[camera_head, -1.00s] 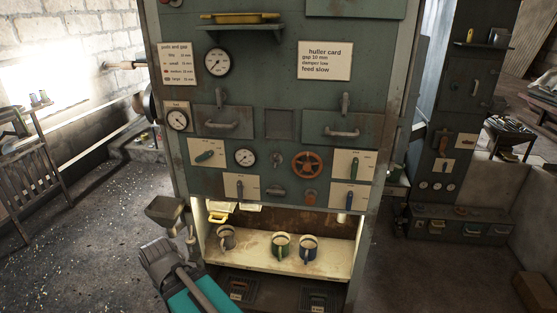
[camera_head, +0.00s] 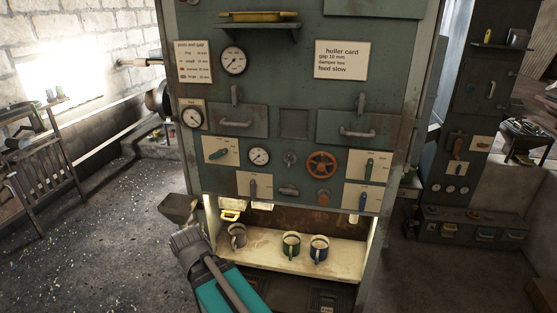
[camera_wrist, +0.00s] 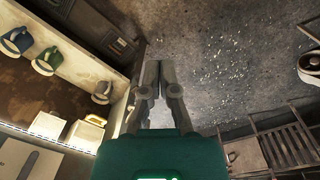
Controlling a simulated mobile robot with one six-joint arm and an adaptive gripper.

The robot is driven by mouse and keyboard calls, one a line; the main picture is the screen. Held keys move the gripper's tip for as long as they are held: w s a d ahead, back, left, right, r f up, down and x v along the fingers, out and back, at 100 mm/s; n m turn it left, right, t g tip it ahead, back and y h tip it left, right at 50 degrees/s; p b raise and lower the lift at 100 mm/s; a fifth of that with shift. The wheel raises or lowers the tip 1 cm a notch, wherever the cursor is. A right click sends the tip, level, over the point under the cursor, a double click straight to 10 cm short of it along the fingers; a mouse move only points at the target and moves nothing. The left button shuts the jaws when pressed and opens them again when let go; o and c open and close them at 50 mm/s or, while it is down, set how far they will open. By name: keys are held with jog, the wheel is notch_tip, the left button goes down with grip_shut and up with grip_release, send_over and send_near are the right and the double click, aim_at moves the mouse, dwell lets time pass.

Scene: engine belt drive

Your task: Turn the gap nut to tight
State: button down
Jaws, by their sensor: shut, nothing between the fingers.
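The green machine panel (camera_head: 265,90) fills the middle of the head view. A small grey nut-like fitting (camera_head: 289,159) sits between a round dial (camera_head: 259,156) and an orange handwheel (camera_head: 322,164). It may be the gap nut, but I cannot tell for sure, and its setting is too small to read. In the wrist view my gripper (camera_wrist: 151,66) is shut and empty, pointing over the floor beside the machine's lower shelf. In the head view my arm is low and left of the panel controls; the fingertips are hidden there.
Several levers on white plates surround the handwheel, including a green one (camera_head: 218,155). Mugs (camera_head: 291,245) stand on the lit lower shelf (camera_head: 345,262). A grey spout (camera_head: 178,208) juts out at the machine's lower left.

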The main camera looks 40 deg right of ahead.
jog(key=w+d+r+h, duration=0.3)
jog(key=w+d+h, duration=0.3)
jog(key=d, duration=0.5)
jog(key=w+d+r+m+g+h+p, duration=0.1)
jog(key=w+d+r+h, duration=1)
jog(key=w+d+r, duration=0.4)
jog(key=d+r, duration=0.2)
jog(key=d, duration=0.2)
jog(key=shift+g+p, duration=0.3)
jog(key=shift+r, duration=0.1)
send_near(289, 160)
jog(key=w+d, duration=0.1)
jog(key=w+d+r, duration=0.1)
jog(key=d, duration=0.2)
jog(key=shift+w+d+r, duration=0.15)
jog(key=shift+w+d, duration=0.1)
jog(key=shift+w, duration=0.15)
jog(key=shift+s+d, duration=0.3)
jog(key=shift+s, duration=0.2)
jog(key=shift+s+d, duration=0.3)
jog(key=shift+s, duration=0.15)
jog(key=shift+s+d, duration=0.55)
jog(key=shift+s, duration=0.05)
